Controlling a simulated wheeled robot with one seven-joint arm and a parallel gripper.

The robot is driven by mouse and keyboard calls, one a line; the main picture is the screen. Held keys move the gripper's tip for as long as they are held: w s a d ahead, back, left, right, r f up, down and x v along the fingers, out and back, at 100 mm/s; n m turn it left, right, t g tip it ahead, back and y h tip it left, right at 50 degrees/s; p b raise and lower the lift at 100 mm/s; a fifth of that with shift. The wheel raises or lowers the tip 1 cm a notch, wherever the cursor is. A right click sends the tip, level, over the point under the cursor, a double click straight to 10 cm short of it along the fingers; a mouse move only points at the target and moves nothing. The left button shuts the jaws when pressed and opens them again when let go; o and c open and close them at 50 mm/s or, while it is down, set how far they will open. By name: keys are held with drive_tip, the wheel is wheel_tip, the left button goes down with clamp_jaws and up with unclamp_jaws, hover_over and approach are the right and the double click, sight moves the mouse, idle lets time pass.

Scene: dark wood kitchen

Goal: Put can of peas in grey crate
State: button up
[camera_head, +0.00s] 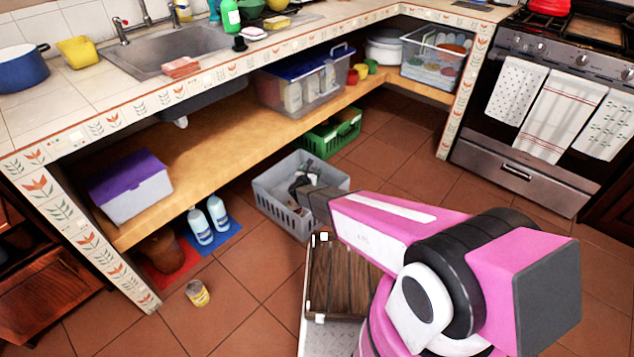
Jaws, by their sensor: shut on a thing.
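The grey crate (284,212) stands on the tiled floor at the centre, in front of the low wooden shelf. My arm reaches over its right side. My dark gripper (296,184) is at the crate's opening, within its outline in the picture. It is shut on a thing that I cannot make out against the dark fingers. A small can with a yellow label (198,293) stands on the floor at the lower left, well apart from my gripper. Its label is too small to read, so I cannot tell whether it is the can of peas.
A green crate (331,137) stands behind the grey one. Two bottles (208,222) stand on a blue mat left of the crate. The wooden shelf (226,140) overhangs the floor behind. A purple-lidded box (131,186) sits on it.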

drive_tip(key=w+d+f, duration=0.5)
drive_tip(key=w+f, duration=0.1)
drive_tip(key=f, duration=0.3)
drive_tip(key=shift+w, duration=0.25)
drive_tip(key=shift+f, duration=0.6)
drive_tip(key=o, duration=1.6)
drive_tip(key=shift+r, duration=0.15)
